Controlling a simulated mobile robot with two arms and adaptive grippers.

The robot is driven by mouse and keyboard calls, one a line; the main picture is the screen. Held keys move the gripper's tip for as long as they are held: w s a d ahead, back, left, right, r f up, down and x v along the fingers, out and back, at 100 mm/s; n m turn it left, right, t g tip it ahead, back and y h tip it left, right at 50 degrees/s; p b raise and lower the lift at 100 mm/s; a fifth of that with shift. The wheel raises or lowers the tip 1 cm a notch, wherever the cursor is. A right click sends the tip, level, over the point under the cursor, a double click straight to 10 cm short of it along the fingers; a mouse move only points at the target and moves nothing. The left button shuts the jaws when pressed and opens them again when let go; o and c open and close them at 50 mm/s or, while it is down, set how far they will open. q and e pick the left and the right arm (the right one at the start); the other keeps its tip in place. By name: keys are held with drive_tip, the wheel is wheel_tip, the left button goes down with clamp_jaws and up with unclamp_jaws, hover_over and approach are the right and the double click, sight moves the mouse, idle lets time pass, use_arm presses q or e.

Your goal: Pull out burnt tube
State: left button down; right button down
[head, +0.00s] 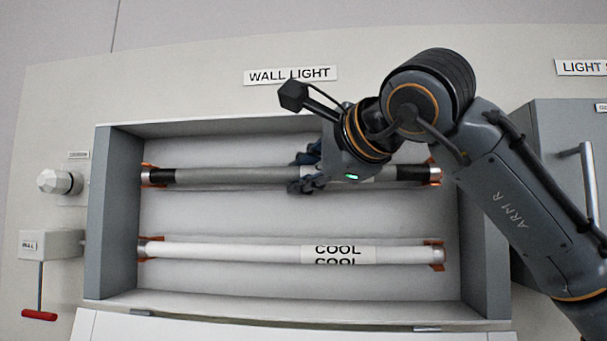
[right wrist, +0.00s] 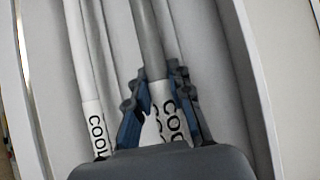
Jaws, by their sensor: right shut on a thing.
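The burnt tube (head: 235,175) is grey with blackened ends and lies level in the upper place of the wall light box, its ends at the orange holders. My right gripper (head: 303,172) is shut on it right of its middle and hides part of it. In the right wrist view the fingers (right wrist: 160,108) stand on both sides of the grey tube (right wrist: 150,45), by its white COOL label. A white tube (head: 225,250) marked COOL sits in the lower holders; it also shows in the right wrist view (right wrist: 92,75). My left gripper is not in view.
The open light box (head: 118,215) has raised grey walls around the tubes. A lowered white cover (head: 200,325) hangs below it. A small box with a red-handled lever (head: 40,315) and a pale knob (head: 55,181) are at left. A grey cabinet (head: 560,130) stands at right.

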drive_tip(key=shift+s+a+f, duration=0.15)
drive_tip(key=shift+s, duration=0.1)
drive_tip(key=shift+s+a+b, duration=0.1)
drive_tip(key=shift+s+b, duration=0.25)
drive_tip(key=shift+s, duration=0.5)
drive_tip(key=shift+s, duration=0.25)
drive_tip(key=shift+s+a+b, duration=0.15)
drive_tip(key=shift+s+b, duration=0.15)
drive_tip(key=shift+s, duration=0.15)
drive_tip(key=shift+s, duration=0.1)
drive_tip(key=shift+s+a+b, duration=0.2)
drive_tip(key=shift+s+b, duration=0.25)
drive_tip(key=shift+s, duration=0.55)
drive_tip(key=s, duration=0.3)
drive_tip(key=shift+a+b, duration=0.3)
